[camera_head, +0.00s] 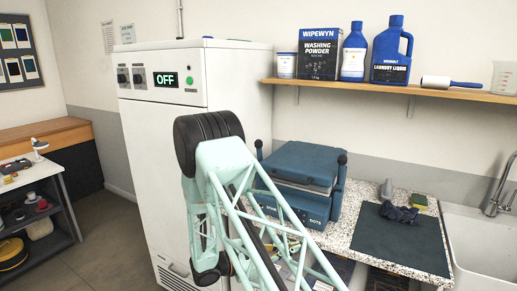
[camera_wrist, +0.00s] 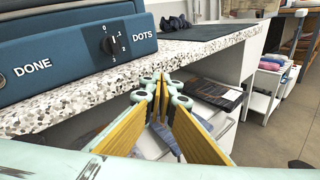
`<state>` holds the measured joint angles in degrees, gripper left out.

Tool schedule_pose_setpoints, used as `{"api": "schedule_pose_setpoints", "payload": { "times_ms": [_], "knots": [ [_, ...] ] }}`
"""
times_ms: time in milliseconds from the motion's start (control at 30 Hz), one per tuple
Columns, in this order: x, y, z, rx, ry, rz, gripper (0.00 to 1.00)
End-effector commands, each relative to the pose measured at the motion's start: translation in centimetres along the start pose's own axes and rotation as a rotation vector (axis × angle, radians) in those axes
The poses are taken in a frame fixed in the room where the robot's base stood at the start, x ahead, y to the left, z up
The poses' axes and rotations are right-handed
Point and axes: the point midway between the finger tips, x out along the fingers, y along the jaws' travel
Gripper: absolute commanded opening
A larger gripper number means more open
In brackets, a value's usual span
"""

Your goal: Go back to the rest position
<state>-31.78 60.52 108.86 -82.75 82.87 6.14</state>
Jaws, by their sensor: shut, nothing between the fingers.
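My gripper (camera_wrist: 160,104) shows in the wrist view, its yellow-padded fingers shut with nothing held. It is in front of the speckled counter's edge, over the space below the counter. In the head view my mint-green lattice arm rises in the middle and crosses in front of the white cabinet; my gripper itself cannot be made out there. The blue press (camera_head: 303,182) stands on the counter just right of my arm. In the wrist view its front panel (camera_wrist: 80,47) reads DONE and DOTS, with a black dial between the words.
The tall white cabinet (camera_head: 150,200) displays OFF. The speckled counter (camera_head: 340,225) bears a dark mat (camera_head: 400,240) and a dark crumpled cloth (camera_head: 398,212), with a white sink (camera_head: 485,255) at right. A wall shelf (camera_head: 430,93) holds laundry products. Open floor (camera_head: 100,245) lies left.

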Motion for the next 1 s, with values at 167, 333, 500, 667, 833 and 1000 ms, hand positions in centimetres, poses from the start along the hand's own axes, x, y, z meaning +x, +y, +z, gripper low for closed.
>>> {"api": "schedule_pose_setpoints", "payload": {
  "times_ms": [167, 333, 500, 667, 833, 1000],
  "knots": [
    [0.8, -0.9, 3.7, 0.047, 0.014, -0.069, 0.0],
    [1.4, -2.0, 6.8, 0.09, 0.031, -0.132, 0.0],
    [1.9, -3.3, 9.9, 0.135, 0.046, -0.196, 0.0],
    [2.2, -4.6, 12.7, 0.178, 0.064, -0.253, 0.0],
    [2.4, -6.1, 15.5, 0.224, 0.083, -0.314, 0.0],
    [2.5, -7.7, 18.2, 0.272, 0.104, -0.374, 0.0]
  ]
}}
